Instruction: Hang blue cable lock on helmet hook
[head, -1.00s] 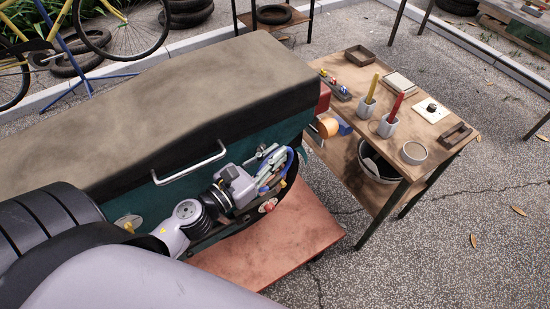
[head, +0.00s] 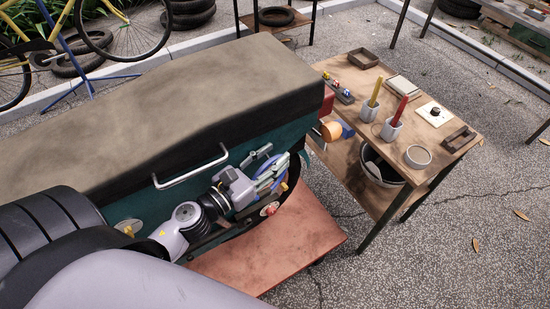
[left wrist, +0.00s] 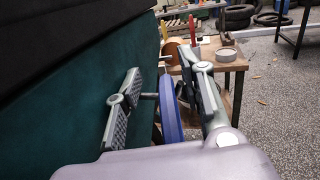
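The blue cable lock (left wrist: 170,112) shows edge-on as a blue ring in the left wrist view, between the two fingers of my left gripper (left wrist: 160,98). The fingers are spread apart, with a gap between the lock and the left finger. A short grey peg (left wrist: 150,95), apparently the helmet hook, sticks out from the green side panel toward the lock. The lock seems to hang there, but the exact contact is hidden. My right gripper is not in view.
A reddish cart deck (head: 275,245) lies below. A wooden table (head: 405,115) with cups and trays stands to the right.

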